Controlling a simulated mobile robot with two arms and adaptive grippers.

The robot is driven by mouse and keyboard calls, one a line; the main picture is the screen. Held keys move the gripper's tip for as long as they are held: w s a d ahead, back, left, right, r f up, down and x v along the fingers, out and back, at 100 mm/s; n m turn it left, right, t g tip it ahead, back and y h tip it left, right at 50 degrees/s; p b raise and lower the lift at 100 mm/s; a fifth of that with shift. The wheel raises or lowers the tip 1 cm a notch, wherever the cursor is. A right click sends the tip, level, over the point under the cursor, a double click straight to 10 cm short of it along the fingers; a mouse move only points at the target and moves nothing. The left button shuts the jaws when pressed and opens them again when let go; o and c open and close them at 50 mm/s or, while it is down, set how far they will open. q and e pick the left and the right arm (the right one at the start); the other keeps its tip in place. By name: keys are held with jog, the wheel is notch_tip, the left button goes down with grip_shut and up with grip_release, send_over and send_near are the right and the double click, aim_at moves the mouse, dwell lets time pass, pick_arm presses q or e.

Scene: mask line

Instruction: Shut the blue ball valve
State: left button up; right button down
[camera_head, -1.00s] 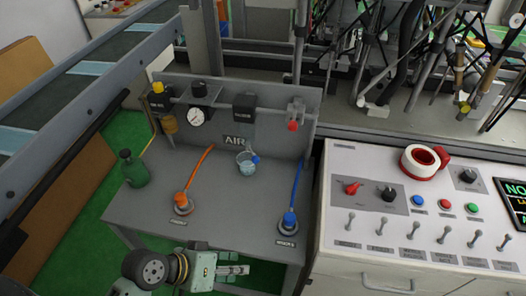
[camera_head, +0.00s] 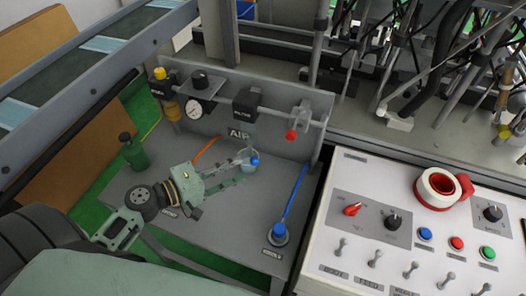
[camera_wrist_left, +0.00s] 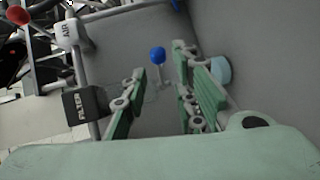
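A blue ball knob (camera_head: 254,160) on a thin metal stem stands at the back panel, below the AIR sign. It also shows in the left wrist view (camera_wrist_left: 158,54), beyond the fingers and between them. My left gripper (camera_head: 243,170) is open and empty, its fingers pointing at the knob from the left; no contact is visible. The gripper's two green fingers also show in the left wrist view (camera_wrist_left: 160,72), well apart. The right gripper is not in view.
A blue hose fitting (camera_head: 279,231) is at the bench's right. A red knob (camera_head: 291,135), a filter box (camera_head: 245,102) and a gauge (camera_head: 194,110) line the panel pipe. A green bottle (camera_head: 132,151) stands left. A control panel (camera_head: 350,240) adjoins right.

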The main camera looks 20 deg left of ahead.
aim_at(253, 157)
pick_arm(q)
jog(key=p+x, duration=0.2)
jog(key=x, duration=0.5)
jog(key=shift+w, duration=0.3)
jog(key=shift+c, duration=0.4)
grip_shut()
jog(key=shift+f, duration=0.1)
